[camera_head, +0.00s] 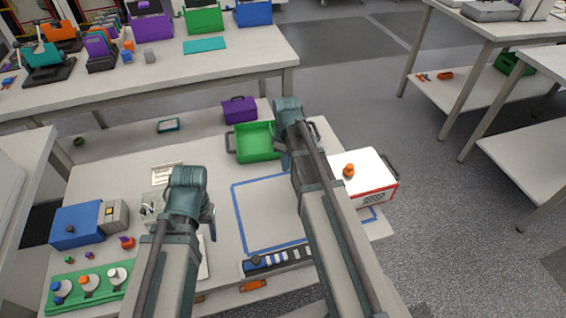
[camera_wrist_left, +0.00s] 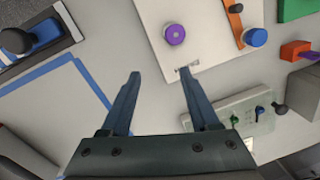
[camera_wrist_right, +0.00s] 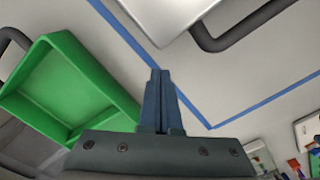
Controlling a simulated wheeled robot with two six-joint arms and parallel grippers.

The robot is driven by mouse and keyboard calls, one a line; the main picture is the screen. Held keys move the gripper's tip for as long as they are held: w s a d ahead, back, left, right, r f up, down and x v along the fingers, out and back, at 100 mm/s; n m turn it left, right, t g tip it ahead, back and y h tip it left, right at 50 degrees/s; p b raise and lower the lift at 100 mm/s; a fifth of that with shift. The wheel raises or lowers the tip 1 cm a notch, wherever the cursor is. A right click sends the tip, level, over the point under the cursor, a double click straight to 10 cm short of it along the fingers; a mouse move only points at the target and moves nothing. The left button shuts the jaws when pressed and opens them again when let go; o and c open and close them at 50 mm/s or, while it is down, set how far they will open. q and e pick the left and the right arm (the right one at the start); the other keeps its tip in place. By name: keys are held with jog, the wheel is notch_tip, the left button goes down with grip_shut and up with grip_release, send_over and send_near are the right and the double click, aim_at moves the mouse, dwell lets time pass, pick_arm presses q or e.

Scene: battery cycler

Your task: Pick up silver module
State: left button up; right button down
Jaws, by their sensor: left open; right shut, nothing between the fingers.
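No module is clearly marked as silver. My left gripper (camera_head: 209,230) is low over the near table, far from that block. In the left wrist view its fingers (camera_wrist_left: 161,75) are apart with nothing held, one tip near the edge of a white panel (camera_wrist_left: 205,45). My right gripper (camera_head: 284,163) is beside the green tray (camera_head: 258,156). In the right wrist view its fingers (camera_wrist_right: 160,72) are shut together and empty.
A white box with red edging (camera_head: 365,185) and an orange knob stands right of my right arm. A blue box (camera_head: 76,226) and a green strip (camera_head: 68,283) with knobs lie at left. A purple case (camera_head: 240,109) stands behind the tray. The blue-taped square (camera_head: 250,210) looks mostly bare.

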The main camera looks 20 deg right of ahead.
jog(key=shift+s+d+r, duration=0.2)
jog(key=shift+s+d, duration=0.8)
jog(key=shift+s, duration=0.2)
jog(key=s+d, duration=0.4)
jog(key=shift+s, duration=0.35)
jog(key=shift+w, duration=0.2)
